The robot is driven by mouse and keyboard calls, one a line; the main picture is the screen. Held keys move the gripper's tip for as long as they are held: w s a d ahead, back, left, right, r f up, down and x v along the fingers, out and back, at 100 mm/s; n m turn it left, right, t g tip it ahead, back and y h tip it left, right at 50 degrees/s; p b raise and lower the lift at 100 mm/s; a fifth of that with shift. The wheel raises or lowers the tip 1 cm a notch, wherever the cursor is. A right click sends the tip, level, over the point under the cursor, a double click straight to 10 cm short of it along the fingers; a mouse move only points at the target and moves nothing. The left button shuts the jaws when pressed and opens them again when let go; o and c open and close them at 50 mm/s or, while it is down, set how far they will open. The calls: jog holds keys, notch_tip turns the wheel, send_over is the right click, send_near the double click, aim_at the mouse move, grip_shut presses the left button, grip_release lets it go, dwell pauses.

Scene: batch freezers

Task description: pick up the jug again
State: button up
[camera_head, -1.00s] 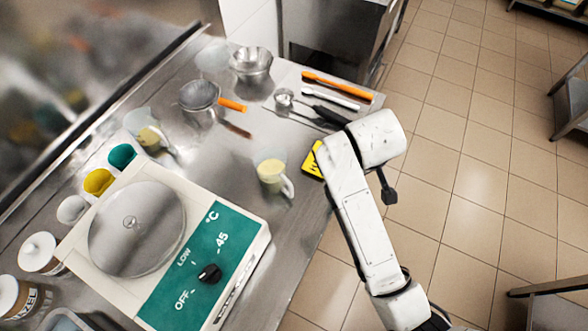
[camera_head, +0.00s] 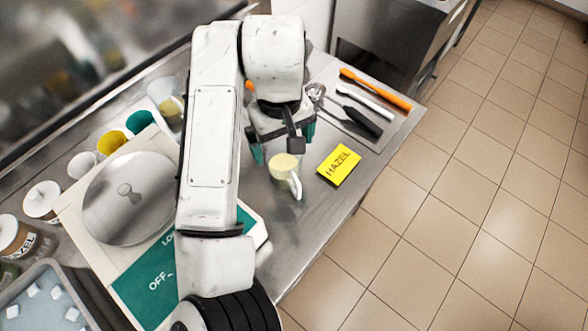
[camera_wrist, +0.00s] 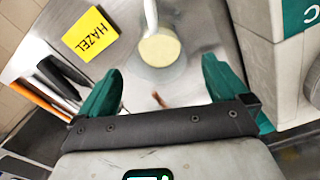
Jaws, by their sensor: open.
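The jug (camera_head: 286,171) is a small clear vessel with pale yellow contents and a white handle on its lower right side. It stands on the steel counter, just below my gripper (camera_head: 283,148) in the head view. In the wrist view the jug (camera_wrist: 160,49) lies ahead of and between my gripper's two green fingers (camera_wrist: 160,88). The fingers are apart with nothing between them, and I see no contact with the jug. Another clear jug with yellow contents (camera_head: 170,106) stands farther left, partly hidden by my arm.
A yellow HAZEL card (camera_head: 339,165) lies right of the jug. Utensils with orange (camera_head: 376,88), white and black handles lie behind it. The counter's right edge (camera_head: 375,180) drops to the floor.

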jog(key=p, duration=0.2)
send_over(285, 167)
jog(key=s, duration=0.3)
notch_tip(285, 167, down, 10)
jog(key=shift+s+d+f, duration=0.1)
jog(key=shift+d+f, duration=0.05)
jog(key=shift+f, duration=0.1)
jog(key=shift+c, duration=0.3)
jog(key=shift+r, duration=0.1)
jog(key=c, duration=1.1)
